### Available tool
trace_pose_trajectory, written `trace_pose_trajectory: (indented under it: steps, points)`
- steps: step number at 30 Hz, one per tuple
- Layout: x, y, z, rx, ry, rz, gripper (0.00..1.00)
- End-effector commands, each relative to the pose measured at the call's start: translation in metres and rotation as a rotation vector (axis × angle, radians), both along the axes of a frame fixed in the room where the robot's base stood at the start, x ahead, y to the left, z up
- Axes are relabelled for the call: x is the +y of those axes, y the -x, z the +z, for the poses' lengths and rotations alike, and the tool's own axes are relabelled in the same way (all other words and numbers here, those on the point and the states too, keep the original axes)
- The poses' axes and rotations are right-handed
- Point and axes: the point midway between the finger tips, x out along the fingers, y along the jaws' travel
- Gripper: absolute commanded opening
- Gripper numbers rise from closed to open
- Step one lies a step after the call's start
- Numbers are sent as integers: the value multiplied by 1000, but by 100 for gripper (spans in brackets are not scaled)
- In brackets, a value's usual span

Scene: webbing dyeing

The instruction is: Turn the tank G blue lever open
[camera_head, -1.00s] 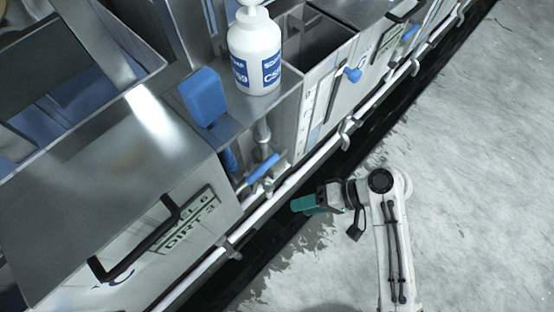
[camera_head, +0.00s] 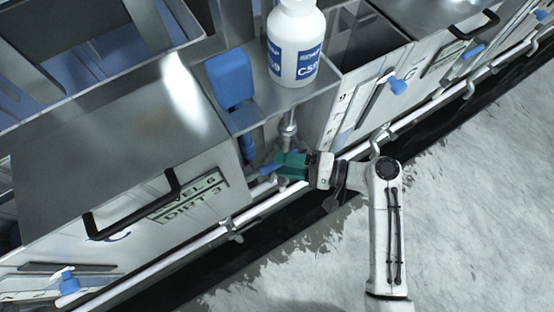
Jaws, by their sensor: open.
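A blue lever (camera_head: 268,172) sits low in the recess between two steel tanks, on the pipework below the soap bottle. My gripper (camera_head: 284,166), with teal fingers, is at this lever from the right. Its fingers are open and overlap the lever in the picture; whether they touch it or stand around it I cannot tell. Part of the lever is hidden behind the fingers. I cannot tell from the lettering whether this lever belongs to tank G. The tank on the right (camera_head: 352,112) carries a blue knob (camera_head: 397,86) on its front.
A white rail (camera_head: 205,243) runs along the tank fronts. A black handle (camera_head: 135,212) sticks out at left. The floor (camera_head: 470,200) at right is clear.

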Motion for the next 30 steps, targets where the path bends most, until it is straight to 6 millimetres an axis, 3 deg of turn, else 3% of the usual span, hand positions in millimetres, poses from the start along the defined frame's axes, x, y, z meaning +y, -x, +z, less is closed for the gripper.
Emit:
trace_pose_trajectory:
  steps: [6, 17, 30]
  points:
    - [22, -4, -3, -1, 0, 1, 47]
    - [25, -5, -4, -1, 1, 0, 47]
    - [25, -5, -4, -1, 1, 0, 5]
